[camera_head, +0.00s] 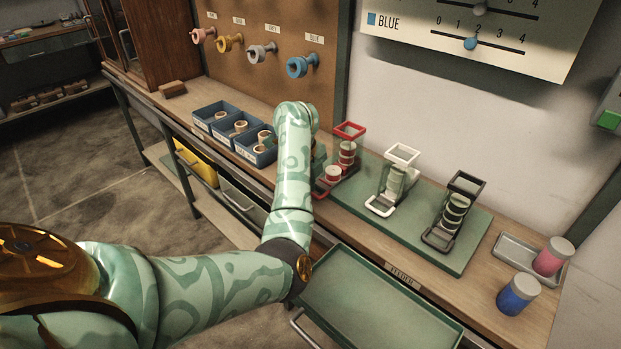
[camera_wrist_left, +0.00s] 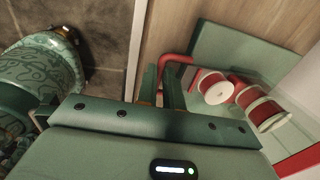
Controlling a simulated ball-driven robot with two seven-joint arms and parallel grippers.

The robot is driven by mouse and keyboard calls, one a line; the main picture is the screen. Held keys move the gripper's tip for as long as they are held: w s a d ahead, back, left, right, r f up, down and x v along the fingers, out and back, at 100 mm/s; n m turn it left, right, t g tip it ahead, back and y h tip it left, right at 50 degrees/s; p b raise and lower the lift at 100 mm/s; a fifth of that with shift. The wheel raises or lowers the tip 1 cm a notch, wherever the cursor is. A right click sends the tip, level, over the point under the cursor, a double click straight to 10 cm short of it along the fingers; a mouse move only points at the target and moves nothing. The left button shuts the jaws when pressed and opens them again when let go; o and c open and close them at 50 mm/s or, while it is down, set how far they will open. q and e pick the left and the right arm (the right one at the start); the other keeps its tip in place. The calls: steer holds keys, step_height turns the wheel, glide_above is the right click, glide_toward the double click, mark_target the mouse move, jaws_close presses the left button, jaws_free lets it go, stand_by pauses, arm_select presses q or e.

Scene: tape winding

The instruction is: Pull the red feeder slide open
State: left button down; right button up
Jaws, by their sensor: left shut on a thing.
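The red feeder (camera_head: 350,130) stands at the left end of the green mat, with a red square frame on top and red-and-white spools stacked below. Its low red slide reaches toward the front, with one spool (camera_head: 333,173) standing on it. The same spool shows in the left wrist view (camera_wrist_left: 214,87), beside the stacked spools (camera_wrist_left: 262,108). My left gripper (camera_wrist_left: 160,76) is shut on the red slide handle (camera_wrist_left: 176,58), the bar at the slide's front end. In the head view my left forearm hides most of this gripper. My right gripper is not in view.
The white feeder (camera_head: 401,154) and black feeder (camera_head: 467,184) stand to the right on the green mat (camera_head: 420,235). Blue bins (camera_head: 215,112) with tape rolls are left of my arm. A green tray (camera_head: 375,300) lies below the bench's front edge.

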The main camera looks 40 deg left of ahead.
arm_select(q)
steer(key=c, duration=1.5)
jaws_free()
